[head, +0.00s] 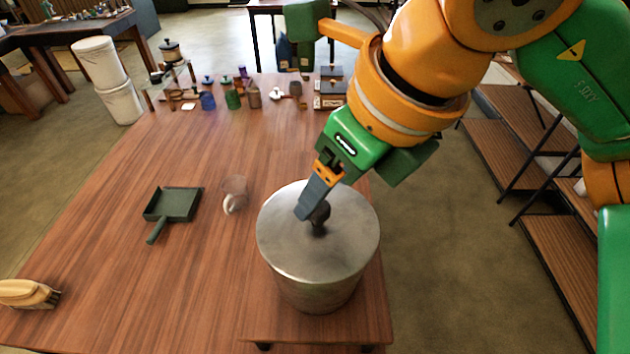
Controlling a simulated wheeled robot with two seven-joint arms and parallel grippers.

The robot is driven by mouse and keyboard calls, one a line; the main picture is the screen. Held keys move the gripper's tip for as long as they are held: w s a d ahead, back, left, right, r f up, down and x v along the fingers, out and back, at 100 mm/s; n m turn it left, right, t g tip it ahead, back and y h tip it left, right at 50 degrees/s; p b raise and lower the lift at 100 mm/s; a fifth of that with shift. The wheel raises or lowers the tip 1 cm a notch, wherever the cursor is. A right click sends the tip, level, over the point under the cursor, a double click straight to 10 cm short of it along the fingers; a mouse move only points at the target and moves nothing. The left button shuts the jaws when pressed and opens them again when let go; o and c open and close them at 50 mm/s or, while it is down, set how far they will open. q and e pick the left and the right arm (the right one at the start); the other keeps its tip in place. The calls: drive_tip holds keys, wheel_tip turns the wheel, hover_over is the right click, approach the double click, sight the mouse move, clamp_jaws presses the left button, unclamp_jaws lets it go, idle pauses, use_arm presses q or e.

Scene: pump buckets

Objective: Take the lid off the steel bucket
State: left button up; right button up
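The steel bucket (312,292) stands on the near right part of the wooden table, on a board-like surface. Its flat steel lid (285,235) sits level on top, with a dark knob (319,222) in the middle. My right gripper (310,212) reaches down from the upper right, and its grey fingers are at the knob. From this angle one finger covers part of the knob, and I cannot tell whether the fingers are closed around it. My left gripper is not in view.
A dark green dustpan (173,204) and a clear mug (233,194) lie left of the bucket. A brush (28,294) is at the left edge. Small jars and tools line the table's far end. White buckets (98,62) stand beyond it. Shelves (505,150) stand at the right.

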sight(322, 209)
drive_tip(key=x, duration=0.3)
drive_tip(key=shift+s+f, duration=0.15)
drive_tip(key=shift+f, duration=0.25)
drive_tip(key=shift+a+f, duration=0.1)
drive_tip(key=shift+a, duration=0.05)
drive_tip(key=c, duration=1)
clamp_jaws()
